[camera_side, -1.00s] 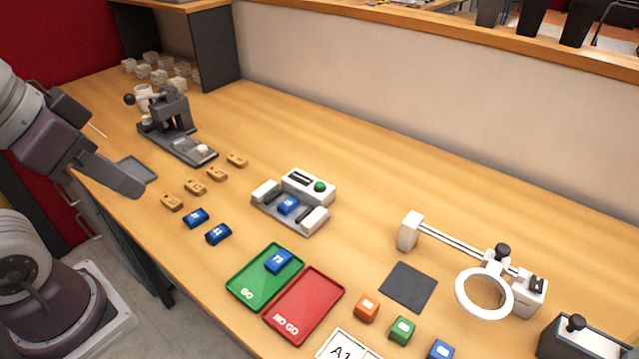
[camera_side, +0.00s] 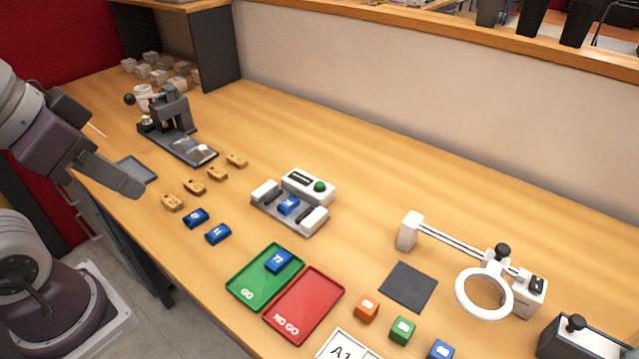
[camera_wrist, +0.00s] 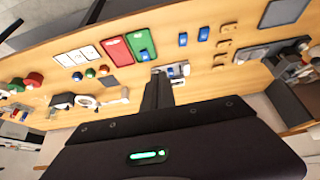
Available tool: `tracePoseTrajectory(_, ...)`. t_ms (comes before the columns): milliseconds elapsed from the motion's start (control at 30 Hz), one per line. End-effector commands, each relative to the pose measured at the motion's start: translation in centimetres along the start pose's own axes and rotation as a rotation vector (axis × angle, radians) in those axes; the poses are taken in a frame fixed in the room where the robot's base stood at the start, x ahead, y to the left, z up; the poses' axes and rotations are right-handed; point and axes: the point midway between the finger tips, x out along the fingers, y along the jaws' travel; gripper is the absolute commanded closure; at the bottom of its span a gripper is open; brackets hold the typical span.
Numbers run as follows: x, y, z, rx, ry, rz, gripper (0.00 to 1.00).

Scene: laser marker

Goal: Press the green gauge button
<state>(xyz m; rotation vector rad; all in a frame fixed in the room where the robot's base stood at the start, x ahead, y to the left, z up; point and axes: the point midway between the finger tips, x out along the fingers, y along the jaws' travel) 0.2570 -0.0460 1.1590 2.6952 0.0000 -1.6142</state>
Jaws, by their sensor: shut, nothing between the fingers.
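The green gauge button (camera_side: 319,186) is a round knob on top of the white gauge box (camera_side: 299,180), right of its dark display slot. The gauge's grey base (camera_side: 268,208) holds a blue block (camera_side: 288,205) in front of the box. My gripper (camera_wrist: 158,76) shows in the wrist view with its dark fingers together and empty. In the side view I cannot make out the fingers; only my arm shows at the left, well apart from the gauge.
A green GO tray (camera_side: 244,293) with a blue block and a red NO GO tray (camera_side: 305,305) lie in front of the gauge. A grey press (camera_side: 170,115) stands left, a ring magnifier (camera_side: 484,293) right. The bench behind the gauge is clear.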

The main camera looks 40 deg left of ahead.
Motion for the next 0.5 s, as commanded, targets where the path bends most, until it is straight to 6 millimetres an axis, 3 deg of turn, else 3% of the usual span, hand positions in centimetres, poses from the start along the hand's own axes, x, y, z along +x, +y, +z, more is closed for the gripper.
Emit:
tracePoseTrajectory(267, 0.1, 0.0, -0.5, 0.009, 0.002, 0.004, 1.0)
tracePoseTrajectory(367, 0.9, 0.2, -2.9, 0.047, 0.015, 0.021, 1.0)
tracePoseTrajectory(500, 3.7, 0.6, -8.9, 0.144, 0.06, 0.044, 1.0)
